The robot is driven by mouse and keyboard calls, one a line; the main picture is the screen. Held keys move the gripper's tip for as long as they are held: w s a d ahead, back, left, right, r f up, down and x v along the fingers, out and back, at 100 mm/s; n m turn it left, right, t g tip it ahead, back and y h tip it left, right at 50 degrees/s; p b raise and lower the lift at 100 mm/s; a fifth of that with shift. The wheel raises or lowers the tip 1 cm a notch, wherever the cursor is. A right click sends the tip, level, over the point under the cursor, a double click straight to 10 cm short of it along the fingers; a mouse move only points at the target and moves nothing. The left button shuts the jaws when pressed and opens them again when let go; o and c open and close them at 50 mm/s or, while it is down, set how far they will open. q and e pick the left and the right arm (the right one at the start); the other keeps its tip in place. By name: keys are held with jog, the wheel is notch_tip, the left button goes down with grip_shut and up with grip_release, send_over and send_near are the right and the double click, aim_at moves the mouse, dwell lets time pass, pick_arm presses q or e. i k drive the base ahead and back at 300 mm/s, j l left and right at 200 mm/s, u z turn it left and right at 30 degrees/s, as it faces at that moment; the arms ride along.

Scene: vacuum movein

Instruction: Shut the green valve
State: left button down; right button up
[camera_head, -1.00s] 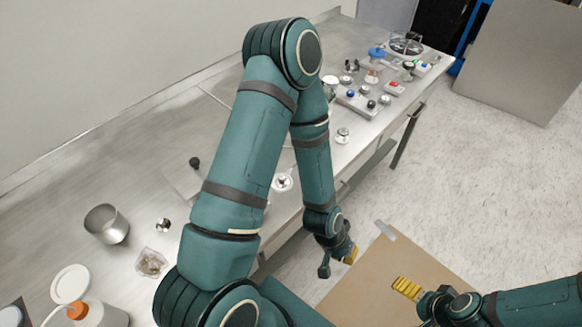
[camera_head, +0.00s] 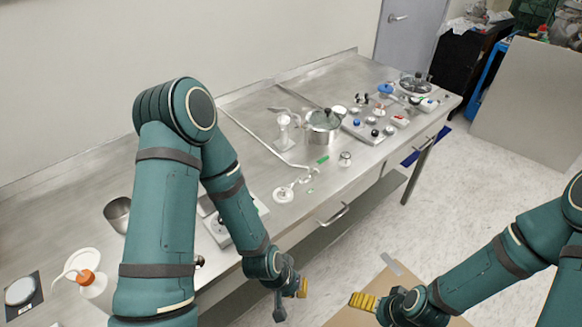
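A small green handle (camera_head: 323,159), which looks like the green valve, lies on the steel bench by the end of a thin pale tube (camera_head: 262,143). A smaller green piece (camera_head: 310,190) lies just in front of it. Both are too small to read their position. My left gripper (camera_head: 291,297) hangs in front of the bench edge, pointing down, empty, its fingers apart, well short of the green handle. My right gripper (camera_head: 368,302) is at the lower right, over the floor, away from the bench; its finger gap does not show clearly.
A glass-lidded metal pot (camera_head: 322,127) stands behind the green handle. A panel with several knobs (camera_head: 372,130) is to its right. A white round fitting (camera_head: 284,194) lies near the front edge. A drawer handle (camera_head: 333,213) sticks out below.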

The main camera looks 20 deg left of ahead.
aim_at(311, 167)
jog(key=k+l+u, duration=0.15)
jog(key=u, duration=0.3)
jog(key=i+l+z, duration=0.25)
jog(key=i+z, duration=0.5)
jog(key=i, duration=0.2)
